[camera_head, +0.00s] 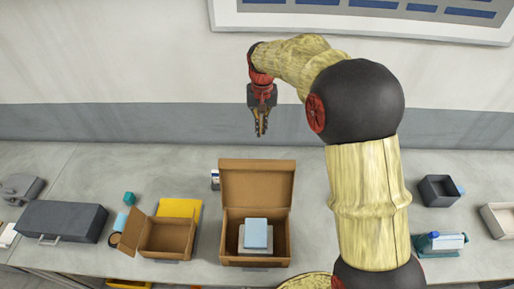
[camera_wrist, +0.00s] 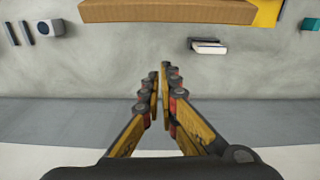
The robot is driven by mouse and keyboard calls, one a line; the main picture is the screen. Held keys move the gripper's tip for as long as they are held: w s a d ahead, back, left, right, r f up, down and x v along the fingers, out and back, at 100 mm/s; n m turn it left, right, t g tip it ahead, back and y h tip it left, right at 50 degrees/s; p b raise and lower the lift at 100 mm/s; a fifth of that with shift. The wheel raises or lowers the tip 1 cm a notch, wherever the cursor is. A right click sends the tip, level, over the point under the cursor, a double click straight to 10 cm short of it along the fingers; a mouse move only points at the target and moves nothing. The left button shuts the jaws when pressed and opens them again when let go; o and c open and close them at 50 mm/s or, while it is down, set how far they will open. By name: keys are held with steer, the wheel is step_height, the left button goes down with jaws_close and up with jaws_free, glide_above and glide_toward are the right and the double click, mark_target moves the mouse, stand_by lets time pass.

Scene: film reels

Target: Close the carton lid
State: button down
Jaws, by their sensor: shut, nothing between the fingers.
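The brown carton (camera_head: 283,240) stands open on the counter in the head view. Its lid (camera_head: 257,185) stands up at the back edge, roughly upright. A light blue box (camera_head: 256,234) lies inside on a paler grey-white item (camera_head: 252,247). My gripper (camera_head: 261,131) is above and behind the lid, in front of the wall, pointing down and touching nothing. In the wrist view its fingers (camera_wrist: 160,72) are together and empty. A brown edge (camera_wrist: 165,11) at the top of the wrist view looks like the top of the lid.
A smaller open brown box (camera_head: 167,237) and a yellow item (camera_head: 180,208) stand left of the carton. A dark grey case (camera_head: 62,221) is further left.

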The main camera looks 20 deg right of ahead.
steer(key=s+a+f+p, duration=0.1)
steer(key=s+f, duration=0.2)
steer(key=f, duration=0.5)
steer(key=shift+s+m+p, duration=0.3)
steer(key=shift+p, duration=0.05)
steer(key=shift+s+r, duration=0.1)
steer(key=shift+a, duration=0.1)
stand_by(0.3)
